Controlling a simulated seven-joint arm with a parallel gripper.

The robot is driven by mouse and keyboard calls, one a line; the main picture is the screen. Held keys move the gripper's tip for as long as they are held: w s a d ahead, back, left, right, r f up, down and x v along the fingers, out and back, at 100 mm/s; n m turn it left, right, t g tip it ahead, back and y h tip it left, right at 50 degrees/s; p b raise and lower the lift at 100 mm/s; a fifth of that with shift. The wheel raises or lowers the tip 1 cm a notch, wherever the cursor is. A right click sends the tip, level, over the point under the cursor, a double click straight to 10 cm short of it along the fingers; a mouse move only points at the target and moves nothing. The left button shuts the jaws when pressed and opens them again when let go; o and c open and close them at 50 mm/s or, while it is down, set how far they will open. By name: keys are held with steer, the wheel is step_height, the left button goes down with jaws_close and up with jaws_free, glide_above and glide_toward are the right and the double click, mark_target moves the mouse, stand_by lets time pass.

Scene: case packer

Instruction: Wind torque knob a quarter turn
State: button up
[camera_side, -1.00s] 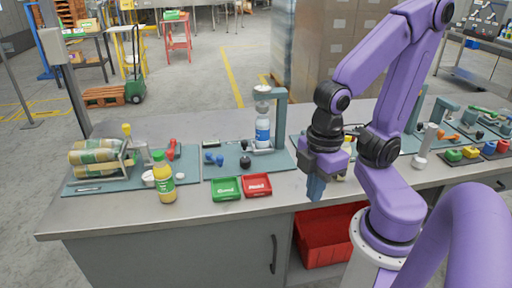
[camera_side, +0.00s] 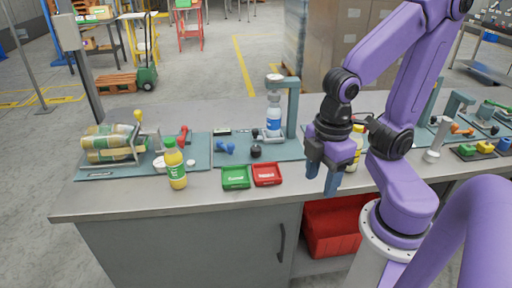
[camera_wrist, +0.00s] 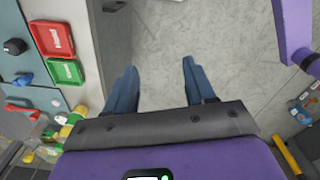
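A small black round knob (camera_side: 256,151) stands on the middle blue-grey mat, in front of the capping stand (camera_side: 292,105) that holds a blue-labelled bottle (camera_side: 273,118). It looks like the torque knob, but I can read no label on it. A black knob (camera_wrist: 14,46) also shows at the left edge of the wrist view. My gripper (camera_side: 322,178) hangs by the bench's front edge, right of the red tray and well apart from the knob. In the wrist view my gripper (camera_wrist: 158,78) is open and empty, with bare floor between its fingers.
A green tray (camera_side: 236,178) and a red tray (camera_side: 267,175) lie at the bench's front edge. A blue lever-like part (camera_side: 226,147) sits left of the knob. A yellow bottle (camera_side: 175,165) stands further left. A red bin (camera_side: 330,228) is under the bench.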

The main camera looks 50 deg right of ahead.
steer(key=shift+o, duration=0.5)
steer(key=w+n+h, duration=0.1)
steer(key=w, duration=0.7)
steer(key=shift+a+r, duration=0.35)
steer(key=shift+a, duration=0.1)
steer(key=w+d+n+h, duration=0.1)
steer(key=w+d+n, duration=0.1)
steer(key=w, duration=0.7)
steer(key=n+h, duration=0.2)
steer(key=h, duration=0.1)
glide_above(255, 148)
steer(key=a, duration=0.7)
steer(key=f, duration=0.2)
steer(key=x, duration=1.7)
steer(key=shift+s, duration=0.15)
steer(key=c, duration=1.1)
